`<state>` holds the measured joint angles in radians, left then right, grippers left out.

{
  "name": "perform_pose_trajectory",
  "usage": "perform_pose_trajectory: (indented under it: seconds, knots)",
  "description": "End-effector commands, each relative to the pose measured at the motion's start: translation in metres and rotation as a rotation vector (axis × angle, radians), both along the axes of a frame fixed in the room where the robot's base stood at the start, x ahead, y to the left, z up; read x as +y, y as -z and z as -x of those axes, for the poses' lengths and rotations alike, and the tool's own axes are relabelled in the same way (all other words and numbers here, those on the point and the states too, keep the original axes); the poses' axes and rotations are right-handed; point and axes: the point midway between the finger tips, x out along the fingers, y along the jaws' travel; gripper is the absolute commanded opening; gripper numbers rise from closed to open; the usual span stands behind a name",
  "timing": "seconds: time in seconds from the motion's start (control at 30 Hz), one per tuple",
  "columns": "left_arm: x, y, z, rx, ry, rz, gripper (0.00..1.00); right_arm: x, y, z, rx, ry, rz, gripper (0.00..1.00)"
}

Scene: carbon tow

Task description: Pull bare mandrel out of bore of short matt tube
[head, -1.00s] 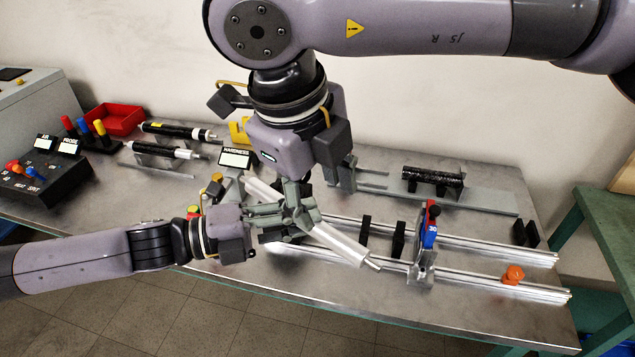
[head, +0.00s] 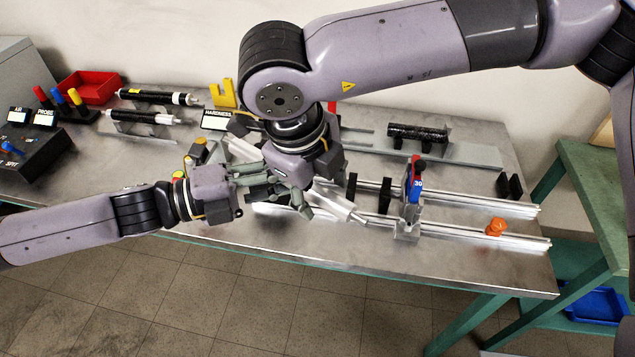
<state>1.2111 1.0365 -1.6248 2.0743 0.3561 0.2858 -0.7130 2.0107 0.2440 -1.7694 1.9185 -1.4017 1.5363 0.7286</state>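The bare mandrel (head: 335,204), a pale metal cylinder with a thinner end, slants from upper left to lower right above the table. Both grippers hide its middle. My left gripper (head: 280,186) comes in from the left, its fingers around the hidden middle, and appears shut on it. My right gripper (head: 298,204) reaches down from above at the same place, its fingers overlapping the left ones; whether they are closed is unclear. I cannot make out the short matt tube; any part of it between the grippers is hidden.
A black tube (head: 417,132) rests on supports at the back right. Two rails (head: 470,235) with a red-blue upright (head: 414,180) and an orange piece (head: 495,227) lie to the right. Black-wrapped rods (head: 160,97) and a red bin (head: 90,86) are at the back left.

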Motion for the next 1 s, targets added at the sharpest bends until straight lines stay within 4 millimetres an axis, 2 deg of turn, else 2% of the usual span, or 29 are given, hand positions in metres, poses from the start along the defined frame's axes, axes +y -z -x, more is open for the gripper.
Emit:
perform_pose_trajectory:
  seconds: [0.07, 0.7, 0.87, 0.9, 1.0]
  knots:
    - [0.0, -0.0007, 0.0, -0.001, 0.0, 0.001, 0.0, 0.0, -0.0002, 0.0001, 0.0, 0.0, 0.0, 0.44]
    - [0.0, -0.0002, 0.0005, 0.0, 0.001, 0.001, 0.0, -0.0008, -0.0006, -0.0007, -0.002, 0.001, 0.002, 0.01]
    - [0.0, 0.0, 0.0007, 0.0, 0.002, 0.001, 0.0, -0.0013, -0.0008, -0.0011, -0.003, 0.002, 0.004, 0.0]
    - [0.0, 0.0, 0.0007, 0.0, 0.002, 0.001, 0.26, -0.0013, -0.0012, -0.0015, -0.004, 0.003, 0.003, 0.0]
    - [0.0, 0.0, 0.0006, 0.0, 0.001, 0.0, 0.33, -0.0011, -0.0011, -0.0012, -0.004, 0.002, 0.003, 0.0]
